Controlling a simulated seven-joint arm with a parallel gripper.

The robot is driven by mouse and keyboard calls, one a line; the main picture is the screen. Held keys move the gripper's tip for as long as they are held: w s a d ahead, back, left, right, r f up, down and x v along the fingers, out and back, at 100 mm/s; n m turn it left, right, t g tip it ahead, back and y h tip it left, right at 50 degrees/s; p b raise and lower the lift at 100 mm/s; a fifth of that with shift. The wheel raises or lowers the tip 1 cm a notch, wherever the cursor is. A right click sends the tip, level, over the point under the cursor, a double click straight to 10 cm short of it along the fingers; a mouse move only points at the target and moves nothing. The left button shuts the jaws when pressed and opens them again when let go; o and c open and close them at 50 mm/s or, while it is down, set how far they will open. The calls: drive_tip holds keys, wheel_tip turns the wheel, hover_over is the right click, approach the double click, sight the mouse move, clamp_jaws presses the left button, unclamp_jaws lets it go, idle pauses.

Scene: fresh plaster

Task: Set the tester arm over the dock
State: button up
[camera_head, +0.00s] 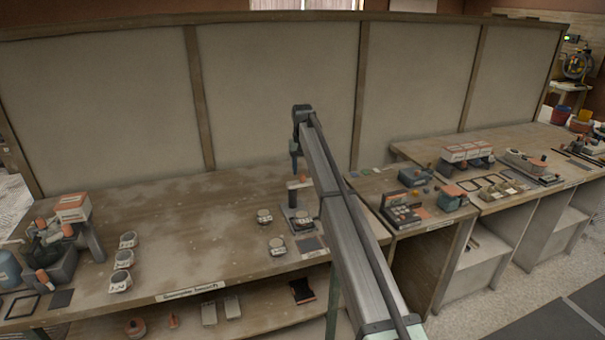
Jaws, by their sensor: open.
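My gripper (296,172) points down at the end of my arm, over the middle bench; its fingers are small and partly hard to see, but it is open. Just below it stands a small tester with a dark upright post (292,197) and a pale arm with an orange part (299,183). Whether the fingers touch it I cannot tell. A pale round piece (302,220) sits on the dark base at its foot. Which part is the dock I cannot tell for sure. My arm link hides what lies right of the tester.
Round pale gauges (264,216) stand left of the tester, and more (122,258) farther left. A dark pad (310,244) lies near the front edge. A cluttered device (60,250) fills the left end. A tall panel (280,90) stands behind.

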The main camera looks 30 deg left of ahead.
sight(306, 182)
drive_tip(key=shift+f, duration=1.15)
clamp_jaws()
